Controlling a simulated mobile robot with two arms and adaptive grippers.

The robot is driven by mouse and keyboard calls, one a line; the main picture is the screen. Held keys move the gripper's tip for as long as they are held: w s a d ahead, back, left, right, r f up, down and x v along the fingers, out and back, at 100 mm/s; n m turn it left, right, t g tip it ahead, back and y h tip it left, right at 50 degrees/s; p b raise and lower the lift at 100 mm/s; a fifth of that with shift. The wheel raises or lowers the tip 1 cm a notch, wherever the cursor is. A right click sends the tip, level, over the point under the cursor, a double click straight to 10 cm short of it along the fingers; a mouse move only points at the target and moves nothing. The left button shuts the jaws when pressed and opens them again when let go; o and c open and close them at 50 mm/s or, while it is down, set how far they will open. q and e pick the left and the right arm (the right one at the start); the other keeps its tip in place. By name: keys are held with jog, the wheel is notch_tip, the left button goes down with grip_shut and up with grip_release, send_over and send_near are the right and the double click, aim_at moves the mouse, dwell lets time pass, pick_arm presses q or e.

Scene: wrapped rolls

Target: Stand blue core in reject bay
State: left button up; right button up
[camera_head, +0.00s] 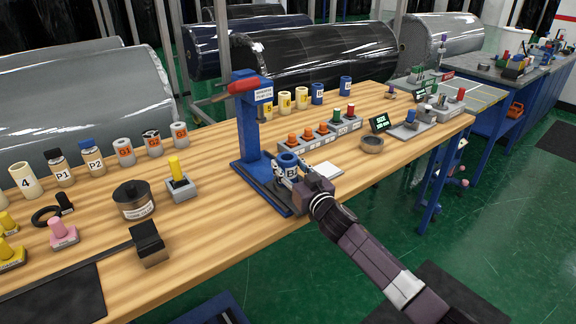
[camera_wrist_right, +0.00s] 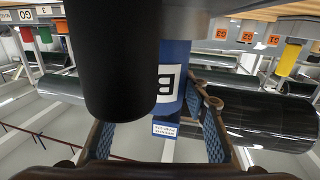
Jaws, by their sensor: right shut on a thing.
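A blue core (camera_head: 288,161) with a "B" label stands roughly upright in my right gripper (camera_head: 284,174), at the blue bench stand (camera_head: 247,125) with the red handle. The right gripper is shut on it, just above or on the stand's dark base plate; I cannot tell if it touches. In the right wrist view, which is upside down, the core (camera_wrist_right: 172,95) shows between the two fingers (camera_wrist_right: 155,140), partly hidden by a dark cylinder (camera_wrist_right: 112,60). Other blue cores (camera_head: 317,94) stand in the back row. I cannot pick out the reject bay. My left gripper is not in view.
A grey rack (camera_head: 318,138) with orange, green and red plugs stands behind the held core. Black fixtures (camera_head: 134,199) and numbered cores are at left. The bench's front edge is close.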

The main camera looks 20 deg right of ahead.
jog(key=shift+f, duration=0.15)
jog(key=o, duration=1.3)
jog(key=shift+c, duration=0.2)
